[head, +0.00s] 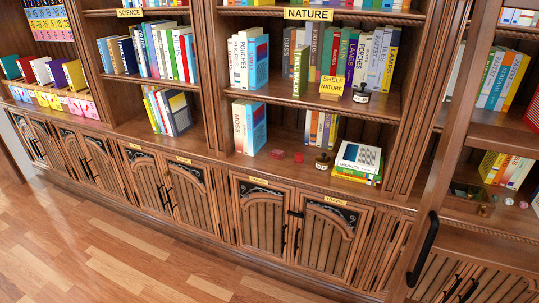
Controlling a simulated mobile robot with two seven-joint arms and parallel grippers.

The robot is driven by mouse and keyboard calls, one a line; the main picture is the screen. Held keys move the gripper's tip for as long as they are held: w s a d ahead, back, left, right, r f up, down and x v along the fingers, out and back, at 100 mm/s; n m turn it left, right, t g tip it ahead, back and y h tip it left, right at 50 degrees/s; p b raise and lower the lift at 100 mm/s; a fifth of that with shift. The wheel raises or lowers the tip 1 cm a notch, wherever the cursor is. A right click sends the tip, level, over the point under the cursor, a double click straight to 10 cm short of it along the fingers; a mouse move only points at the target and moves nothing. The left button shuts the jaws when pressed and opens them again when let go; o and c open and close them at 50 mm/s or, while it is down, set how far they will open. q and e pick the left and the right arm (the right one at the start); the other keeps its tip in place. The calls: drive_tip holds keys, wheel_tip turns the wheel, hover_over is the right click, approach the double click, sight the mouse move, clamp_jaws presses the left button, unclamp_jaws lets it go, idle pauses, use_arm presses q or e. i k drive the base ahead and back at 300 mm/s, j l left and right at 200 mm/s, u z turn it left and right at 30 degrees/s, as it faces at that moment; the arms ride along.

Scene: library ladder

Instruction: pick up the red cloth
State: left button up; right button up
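A small flat red item (277,154), which looks like the folded red cloth, lies on the lower shelf of the NATURE bay. It is between the white and blue books on its left and a small dark red block (298,157) on its right. It is small in the head view, so its material is hard to tell. Neither of my grippers is in view.
A dark jar (322,162) and a stack of flat books (357,163) stand to the right on that shelf. A wooden ladder rail (447,150) with a black handle (424,250) crosses the right side. The wooden floor (120,255) in front is clear.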

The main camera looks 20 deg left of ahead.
sight(275, 154)
drive_tip(key=i+j, duration=0.1)
drive_tip(key=j, duration=1)
drive_tip(key=i+j, duration=0.85)
drive_tip(key=i+l, duration=0.2)
drive_tip(key=i, duration=0.25)
drive_tip(key=i+l, duration=0.2)
drive_tip(key=i, duration=0.25)
drive_tip(key=i+l, duration=0.25)
drive_tip(key=i, duration=0.2)
